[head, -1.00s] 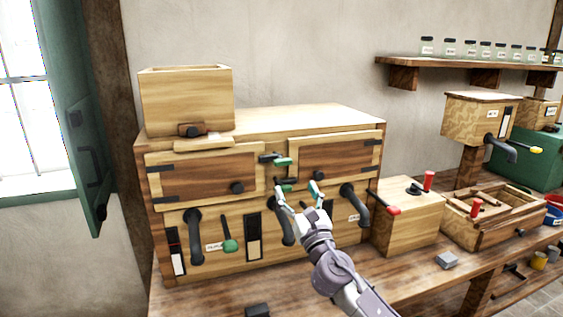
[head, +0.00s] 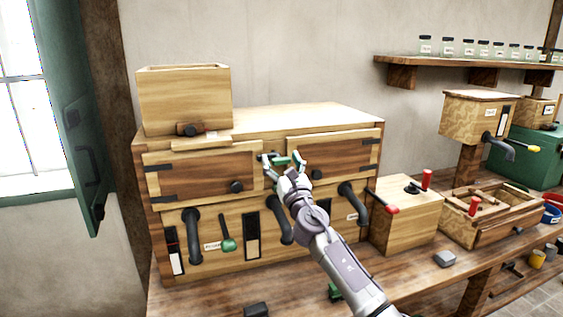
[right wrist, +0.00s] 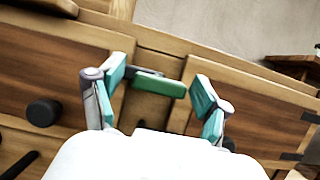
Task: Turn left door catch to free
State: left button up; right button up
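The left door (head: 205,174) and the right door (head: 335,157) of the wooden cabinet look closed. Between them is a door catch (head: 281,160) with a green handle and a dark pivot end. It lies about level and also shows in the right wrist view (right wrist: 160,88). My right gripper (head: 285,167) is at the catch, fingers spread on either side of the green handle. In the right wrist view the gripper (right wrist: 158,78) is open, with a gap at each finger. A lower catch is hidden behind the gripper. My left gripper is not in view.
An open wooden box (head: 184,100) stands on the cabinet top. Curved dark pipes (head: 193,236) and a green-handled lever (head: 228,242) are below the doors. A box with red-knobbed levers (head: 407,215) stands to the right. A dark block (head: 256,310) lies on the bench.

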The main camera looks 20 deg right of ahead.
jog(key=c, duration=1)
jog(key=shift+c, duration=0.2)
jog(key=shift+m, duration=0.4)
jog(key=m+h, duration=0.2)
jog(key=m, duration=0.2)
jog(key=shift+f+h, duration=0.1)
jog(key=shift+h, duration=0.3)
jog(key=m+g+h, duration=0.1)
jog(key=m+h, duration=0.1)
jog(key=m, duration=0.5)
jog(key=m+g+h, duration=0.1)
jog(key=m, duration=0.1)
jog(key=shift+m+g+h, duration=0.3)
jog(key=shift+m+g+h+p, duration=0.4)
jog(key=shift+m+g+p, duration=0.3)
jog(key=shift+m, duration=1.2)
jog(key=shift+f+m, duration=0.1)
jog(key=shift+m, duration=0.2)
